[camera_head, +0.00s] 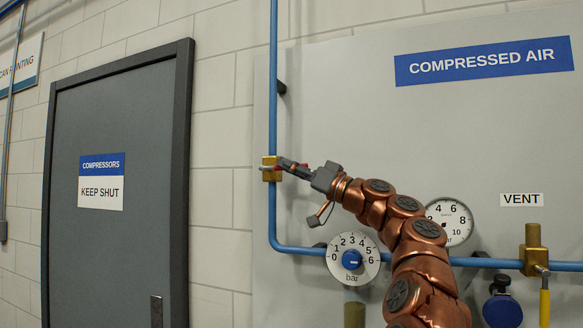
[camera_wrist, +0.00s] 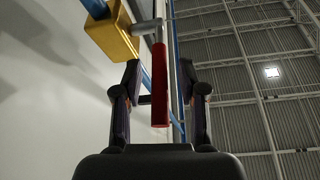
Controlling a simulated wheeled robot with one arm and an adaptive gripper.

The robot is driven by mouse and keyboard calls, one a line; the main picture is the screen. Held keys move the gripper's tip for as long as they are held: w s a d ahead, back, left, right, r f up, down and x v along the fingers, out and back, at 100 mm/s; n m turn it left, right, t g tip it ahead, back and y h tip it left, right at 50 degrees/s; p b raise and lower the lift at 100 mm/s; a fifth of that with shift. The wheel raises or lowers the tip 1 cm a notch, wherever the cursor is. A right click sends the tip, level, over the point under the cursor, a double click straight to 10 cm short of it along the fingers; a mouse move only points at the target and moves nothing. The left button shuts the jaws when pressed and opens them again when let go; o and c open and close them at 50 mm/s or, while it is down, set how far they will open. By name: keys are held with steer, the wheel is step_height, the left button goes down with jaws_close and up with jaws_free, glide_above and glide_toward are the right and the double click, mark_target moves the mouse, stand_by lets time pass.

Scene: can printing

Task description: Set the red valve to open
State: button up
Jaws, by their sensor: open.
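The red valve has a brass body (camera_head: 266,175) on the vertical blue pipe, left of the grey panel's middle. In the wrist view its brass body (camera_wrist: 112,32) is at the upper left, and its long red handle (camera_wrist: 160,90) runs down between my fingers. My gripper (camera_head: 288,165) is at the valve, its fingers reaching left to the brass body. In the wrist view my gripper (camera_wrist: 160,78) is open, with a finger on each side of the handle and visible gaps. In the head view the fingers hide most of the handle.
A blue pipe (camera_head: 273,90) runs down the panel, then right past a regulator dial (camera_head: 340,262) and a round gauge (camera_head: 457,212). A yellow-handled vent valve (camera_head: 544,305) is at the lower right. A grey door (camera_head: 140,255) stands at the left.

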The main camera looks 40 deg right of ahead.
steer(key=shift+c, duration=0.2)
jaws_close()
stand_by(0.4)
